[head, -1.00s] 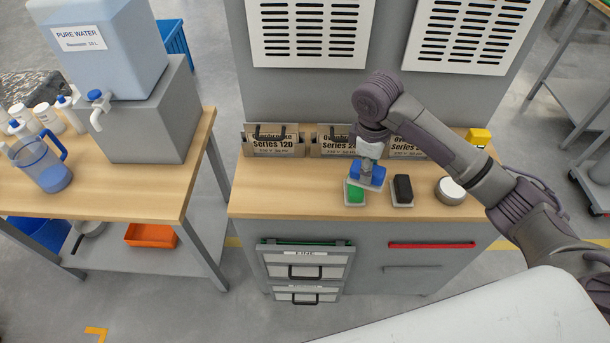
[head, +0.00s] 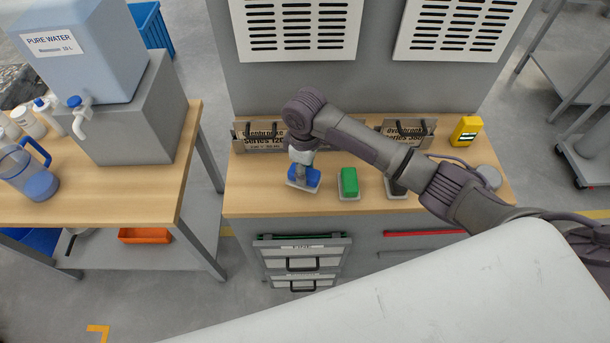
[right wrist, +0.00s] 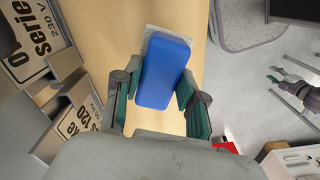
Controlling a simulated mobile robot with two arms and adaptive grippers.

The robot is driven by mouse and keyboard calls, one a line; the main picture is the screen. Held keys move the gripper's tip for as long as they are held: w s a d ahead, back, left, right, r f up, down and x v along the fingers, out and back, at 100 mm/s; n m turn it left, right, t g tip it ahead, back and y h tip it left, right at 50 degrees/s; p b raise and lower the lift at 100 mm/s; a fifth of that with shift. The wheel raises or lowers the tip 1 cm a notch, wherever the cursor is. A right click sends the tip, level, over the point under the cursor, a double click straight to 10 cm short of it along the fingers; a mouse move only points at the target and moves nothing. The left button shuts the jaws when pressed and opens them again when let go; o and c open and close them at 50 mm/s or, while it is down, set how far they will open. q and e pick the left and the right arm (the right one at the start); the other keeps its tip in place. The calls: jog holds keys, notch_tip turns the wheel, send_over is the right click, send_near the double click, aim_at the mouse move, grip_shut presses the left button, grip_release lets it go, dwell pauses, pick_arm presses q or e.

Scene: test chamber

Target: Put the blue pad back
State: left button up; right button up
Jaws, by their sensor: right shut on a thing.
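The blue pad (head: 311,178) is over the left part of the wooden bench, left of the green block. A pale, rough-looking layer shows along its lower edge. My right gripper (head: 303,168) comes down on it from above and is shut on it. In the right wrist view the blue pad (right wrist: 165,72) sits between the two teal-lined fingers, its pale edge showing at the far end. I cannot tell whether the pad touches the bench top. My left gripper is not in view.
A green block (head: 349,182) rests on a pale base; a dark block (head: 397,187) beside it is partly behind my arm. Labelled boxes (head: 264,143) line the back. A yellow device (head: 466,131) and a round tin (head: 489,177) stand right. Drawers (head: 303,264) are below.

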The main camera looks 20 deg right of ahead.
notch_tip(320, 180, down, 3)
jog(key=shift+s+f+p, duration=0.1)
jog(key=shift+f+p, duration=0.1)
jog(key=shift+p, duration=0.3)
jog(key=shift+f, duration=0.2)
jog(key=o, duration=1)
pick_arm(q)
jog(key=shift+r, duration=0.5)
pick_arm(e)
notch_tip(320, 180, up, 12)
jog(key=shift+b, duration=0.9)
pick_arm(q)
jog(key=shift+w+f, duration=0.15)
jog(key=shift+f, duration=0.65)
